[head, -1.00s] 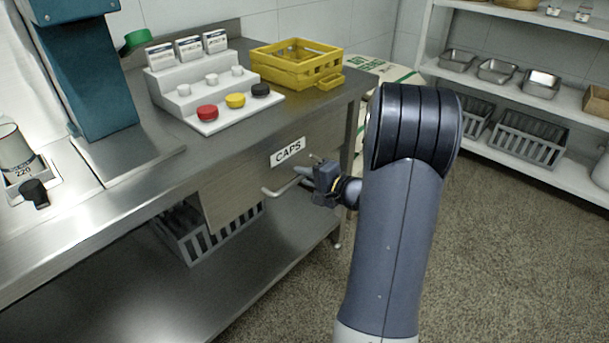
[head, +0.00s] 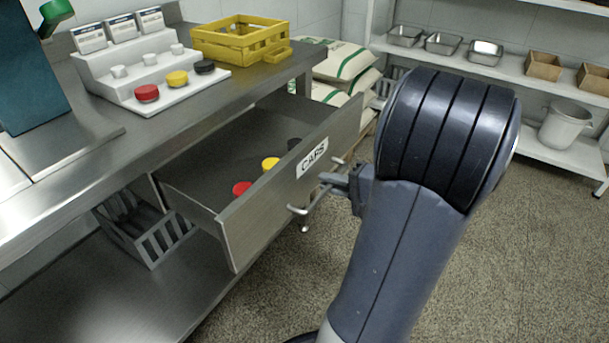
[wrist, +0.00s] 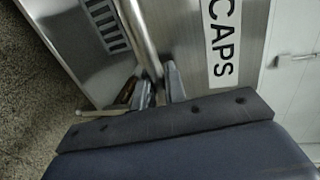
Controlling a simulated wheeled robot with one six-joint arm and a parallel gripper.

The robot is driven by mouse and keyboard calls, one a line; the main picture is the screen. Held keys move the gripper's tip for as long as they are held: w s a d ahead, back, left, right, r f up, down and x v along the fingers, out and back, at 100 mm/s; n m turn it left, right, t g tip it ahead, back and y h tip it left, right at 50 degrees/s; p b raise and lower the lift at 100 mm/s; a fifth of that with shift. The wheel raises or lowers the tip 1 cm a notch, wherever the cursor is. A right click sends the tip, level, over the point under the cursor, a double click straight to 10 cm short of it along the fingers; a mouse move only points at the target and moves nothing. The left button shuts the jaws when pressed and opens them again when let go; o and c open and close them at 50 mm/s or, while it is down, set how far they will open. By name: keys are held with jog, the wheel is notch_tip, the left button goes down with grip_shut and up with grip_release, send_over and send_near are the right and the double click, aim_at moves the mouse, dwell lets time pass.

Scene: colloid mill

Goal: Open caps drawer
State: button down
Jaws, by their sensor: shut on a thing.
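The caps drawer (head: 262,212) stands open, pulled out from under the steel table, with a white CAPS label on its front. The label also shows in the wrist view (wrist: 221,40). Inside the drawer lie a red cap (head: 242,188), a yellow cap (head: 270,164) and a black cap (head: 294,144). My gripper (head: 332,182) is at the drawer's bar handle (head: 303,209), in front of the label. In the wrist view the fingers (wrist: 157,90) are shut on the handle bar (wrist: 140,40). My arm stands to the right of the drawer.
On the steel table (head: 150,150) stand a white stepped stand (head: 128,78) with caps and a yellow crate (head: 240,42). A grey slatted crate (head: 150,235) is on the shelf below. Sacks (head: 335,65) and a white rack (head: 470,70) are behind. Floor right of my arm is clear.

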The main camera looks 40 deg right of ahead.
jog(key=shift+f+v, duration=0.2)
jog(key=shift+v, duration=0.7)
jog(key=shift+f+v, duration=0.15)
jog(key=shift+v, duration=0.7)
jog(key=shift+f+v, duration=0.2)
jog(key=shift+v, duration=0.7)
jog(key=shift+s, duration=0.1)
jog(key=c, duration=1.5)
grip_release()
jog(key=shift+c, duration=0.2)
jog(key=p+v, duration=0.2)
jog(key=v, duration=0.8)
jog(key=shift+s+d, duration=0.15)
jog(key=shift+s, duration=0.25)
